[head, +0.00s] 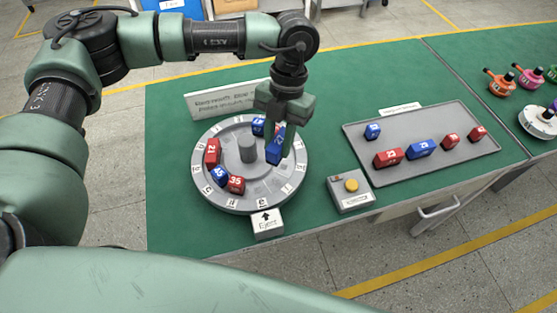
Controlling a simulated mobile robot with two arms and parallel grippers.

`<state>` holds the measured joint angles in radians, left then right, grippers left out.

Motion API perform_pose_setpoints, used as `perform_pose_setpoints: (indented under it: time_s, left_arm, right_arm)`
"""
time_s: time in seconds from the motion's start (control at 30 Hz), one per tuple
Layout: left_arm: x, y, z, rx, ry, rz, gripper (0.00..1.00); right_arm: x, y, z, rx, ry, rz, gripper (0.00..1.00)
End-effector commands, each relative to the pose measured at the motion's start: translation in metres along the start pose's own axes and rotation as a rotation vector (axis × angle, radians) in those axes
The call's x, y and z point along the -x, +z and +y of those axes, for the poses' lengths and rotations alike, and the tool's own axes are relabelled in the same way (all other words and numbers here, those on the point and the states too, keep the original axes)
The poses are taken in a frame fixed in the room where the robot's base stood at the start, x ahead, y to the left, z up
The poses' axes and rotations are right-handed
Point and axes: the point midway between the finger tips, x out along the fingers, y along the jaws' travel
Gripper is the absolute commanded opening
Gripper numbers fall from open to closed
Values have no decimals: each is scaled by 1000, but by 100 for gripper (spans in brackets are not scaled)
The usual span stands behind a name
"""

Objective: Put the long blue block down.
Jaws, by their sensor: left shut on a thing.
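My left gripper (284,146) is over the right part of a round grey dial (250,200) and points down. It is shut on a long blue block (274,153), which is partly hidden by the fingers. The block is at or just above the dial's surface; I cannot tell if it touches. My right gripper is not in view.
The dial also holds a tall red block (212,152), a blue block (219,177), a red block (236,185) and a blue block (258,126) behind a grey hub (247,148). A button box (350,192) and a grey tray (345,137) with several blocks stand right.

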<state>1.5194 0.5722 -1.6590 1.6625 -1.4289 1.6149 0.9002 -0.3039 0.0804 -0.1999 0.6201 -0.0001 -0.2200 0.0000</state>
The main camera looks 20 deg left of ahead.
Motion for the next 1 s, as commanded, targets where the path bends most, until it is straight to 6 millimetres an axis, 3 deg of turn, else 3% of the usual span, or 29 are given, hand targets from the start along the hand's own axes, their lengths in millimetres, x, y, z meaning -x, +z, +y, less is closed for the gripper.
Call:
perform_pose_setpoints:
  time_s: [0.2, 0.47, 0.67, 1.0]
  left_arm:
    - [-38, 10, -1, -2, 0, 1, 0]
    - [-58, 14, 0, -1, 1, 2, 0]
    - [-86, 22, 0, -1, 1, 2, 0]
    - [-92, 24, 0, -1, 0, -1, 0]
  right_arm:
    - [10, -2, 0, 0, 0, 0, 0]
    - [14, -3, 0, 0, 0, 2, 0]
    - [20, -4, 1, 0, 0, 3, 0]
    - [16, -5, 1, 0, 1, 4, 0]
